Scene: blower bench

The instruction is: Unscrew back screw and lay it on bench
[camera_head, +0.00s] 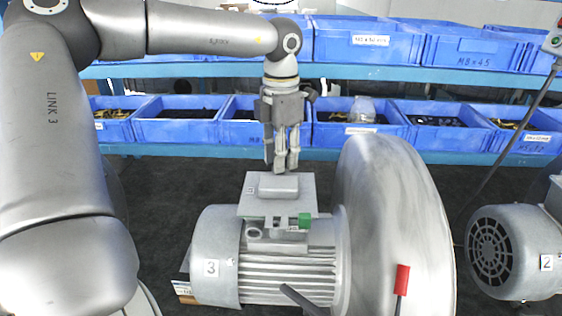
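My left gripper (281,166) comes down from above and points at the terminal box of the blower motor marked 3. Its fingers hang close together just above and behind the raised grey block (277,186) on the flat plate (251,209). I cannot tell whether the fingers are shut or hold anything. No back screw can be made out; the gripper and the block may hide it. The motor (213,268) has a ribbed body and joins a big round fan housing (385,230). My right gripper is not in view.
A dark rod (300,298) sticks up at the bottom. A second motor (515,250), marked 2, stands at right. Blue bins (175,132) line shelves behind. Dark bench surface (150,180) shows free at left of the motor.

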